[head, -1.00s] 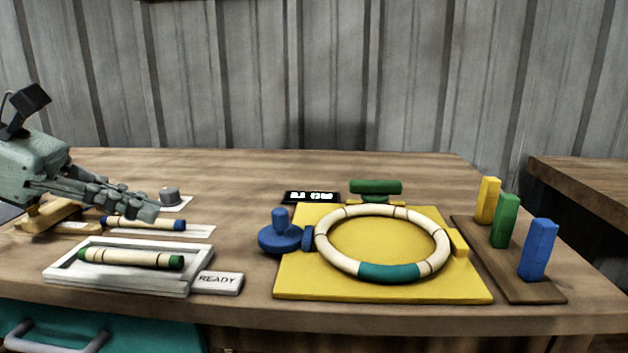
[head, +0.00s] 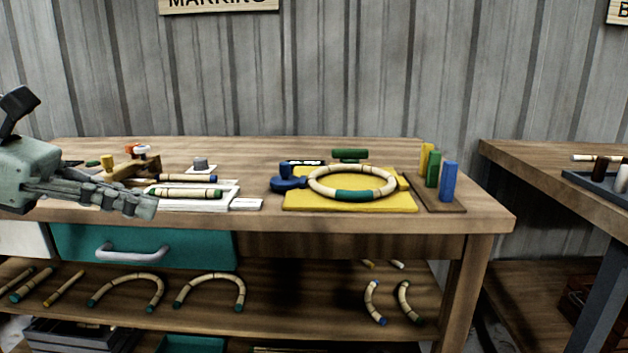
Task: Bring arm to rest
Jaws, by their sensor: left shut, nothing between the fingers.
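My left gripper (head: 136,203) is shut and empty at the left of the head view. It shows in front of the table's front edge, left of the white tray (head: 178,204), and hides part of the tray. My right gripper is not in view. A rattan ring (head: 322,187) with a teal section lies on the yellow board (head: 300,205). A cane piece with green ends (head: 195,193) lies in the tray. A cane piece with a blue end (head: 195,178) lies behind it.
Blue, green and yellow blocks (head: 449,181) stand on a brown board at the right of the wooden table (head: 330,224). A teal drawer (head: 200,246) is below. Bent canes (head: 210,280) lie on the lower shelf. A second table (head: 530,165) stands at the right, across a gap.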

